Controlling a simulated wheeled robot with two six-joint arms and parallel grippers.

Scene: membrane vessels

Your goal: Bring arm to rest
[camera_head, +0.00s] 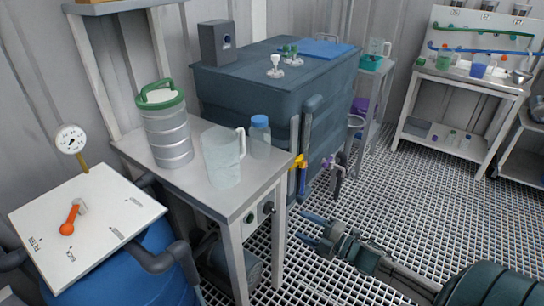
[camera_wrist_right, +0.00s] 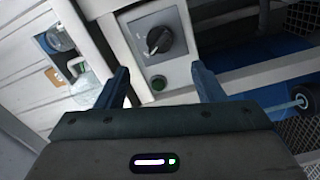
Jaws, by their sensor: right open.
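My right gripper (camera_head: 312,230) reaches in from the lower right in the head view, in the air over the grating floor, to the right of the small table. Its blue fingers are apart with nothing between them. The fingers appear apart from the knob. The control box also shows in the head view (camera_head: 258,214) on the table's side. My left gripper is not in view.
The small table (camera_head: 225,201) holds a clear jug (camera_head: 223,158), a blue-capped bottle (camera_head: 260,138) and a green-lidded canister (camera_head: 166,130). A blue barrel with a white panel (camera_head: 100,215) and orange lever stands left. A dark tank (camera_head: 270,90) stands behind. The grating floor (camera_head: 400,215) is open.

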